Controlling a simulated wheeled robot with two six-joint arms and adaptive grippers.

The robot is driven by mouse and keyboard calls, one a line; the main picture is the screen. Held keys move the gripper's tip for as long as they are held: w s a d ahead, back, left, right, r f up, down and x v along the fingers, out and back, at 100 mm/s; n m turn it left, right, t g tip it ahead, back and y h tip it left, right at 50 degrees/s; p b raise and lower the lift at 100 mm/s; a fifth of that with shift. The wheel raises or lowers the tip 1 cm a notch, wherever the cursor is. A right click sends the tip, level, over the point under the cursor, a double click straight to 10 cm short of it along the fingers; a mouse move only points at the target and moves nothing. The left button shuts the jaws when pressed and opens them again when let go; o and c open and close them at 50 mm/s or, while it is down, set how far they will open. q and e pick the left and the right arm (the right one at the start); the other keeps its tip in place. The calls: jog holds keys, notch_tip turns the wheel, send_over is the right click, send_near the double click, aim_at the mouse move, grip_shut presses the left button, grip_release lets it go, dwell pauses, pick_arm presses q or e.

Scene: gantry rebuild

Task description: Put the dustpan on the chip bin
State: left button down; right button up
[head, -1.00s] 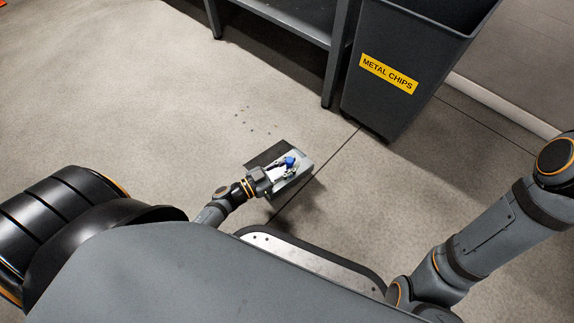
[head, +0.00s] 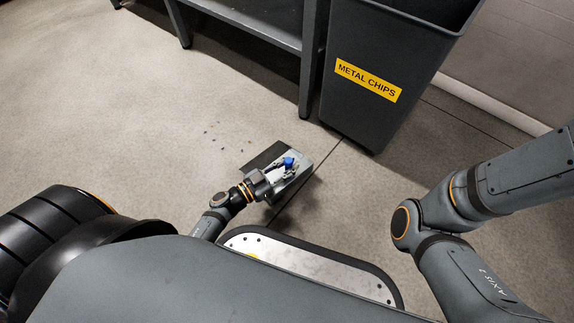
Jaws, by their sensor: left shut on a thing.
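The dustpan (head: 302,158) is a grey metal pan with a dark part at its left side and a blue piece on it. My left gripper (head: 283,170) is shut on the dustpan, over the floor in the middle of the head view. The gripper hides part of the dustpan. The chip bin (head: 385,45) is a tall dark grey bin with a yellow METAL CHIPS label, standing at the upper right beyond the dustpan. Its rim is cut by the top edge. My right arm comes in from the right; its gripper is out of view.
A dark grey workbench or shelf frame (head: 306,60) stands directly left of the bin, with its legs on the floor. Several small dark chips (head: 222,137) lie on the floor left of the dustpan. A wall with a pale skirting (head: 485,105) is at the right. The floor at left is open.

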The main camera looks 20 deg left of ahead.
pick_arm(q)
jog(key=shift+w+f, duration=0.1)
jog(key=shift+f, duration=0.45)
jog(key=shift+f+b, duration=0.2)
jog(key=shift+b, duration=0.2)
jog(key=shift+f, duration=0.5)
jog(key=c, duration=1.1)
grip_release()
jog(key=shift+c, duration=0.2)
jog(key=shift+o, duration=0.3)
jog(key=shift+f, duration=0.1)
jog(key=shift+s, duration=0.2)
